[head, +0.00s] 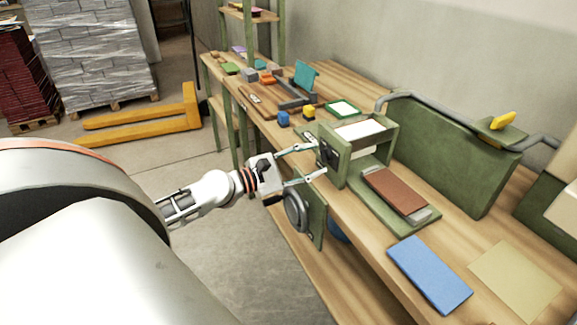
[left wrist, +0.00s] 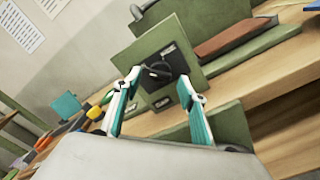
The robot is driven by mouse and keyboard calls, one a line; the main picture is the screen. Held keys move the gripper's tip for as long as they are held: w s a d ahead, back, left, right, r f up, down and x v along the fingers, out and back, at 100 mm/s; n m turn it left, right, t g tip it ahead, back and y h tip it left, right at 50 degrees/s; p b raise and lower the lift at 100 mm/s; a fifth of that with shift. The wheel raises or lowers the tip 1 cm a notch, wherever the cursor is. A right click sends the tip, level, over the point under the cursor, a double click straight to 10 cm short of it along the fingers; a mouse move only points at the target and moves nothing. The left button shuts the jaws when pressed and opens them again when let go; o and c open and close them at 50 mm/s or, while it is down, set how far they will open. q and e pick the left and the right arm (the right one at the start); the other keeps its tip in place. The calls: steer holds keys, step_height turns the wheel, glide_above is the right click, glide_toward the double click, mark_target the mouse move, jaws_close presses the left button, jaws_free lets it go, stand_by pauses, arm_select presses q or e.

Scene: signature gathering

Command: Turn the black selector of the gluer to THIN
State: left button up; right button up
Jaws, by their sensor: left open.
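The gluer (head: 341,175) is a green box-shaped machine with a pale top, standing at the near edge of the wooden bench. Its black selector (left wrist: 158,69) is on a dark plate on the green end panel facing my left gripper. The selector also shows in the head view (head: 329,154), small and dark, so its exact setting cannot be read. My left gripper (head: 319,160) is open, its fingertips in front of that panel, one to each side of the selector. In the left wrist view the selector appears between the fingers (left wrist: 160,79); contact cannot be told. My right gripper is out of view.
A grey handwheel (head: 297,211) on a green plate is below my left gripper. A brown block (head: 394,191) lies on the green bed right of the gluer. A blue slab (head: 430,274) is at the near edge. A yellow pallet jack (head: 150,120) stands on the floor behind.

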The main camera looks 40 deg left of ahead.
arm_select(q)
steer(key=v, duration=1)
steer(key=shift+s, duration=0.2)
steer(key=shift+f, duration=0.1)
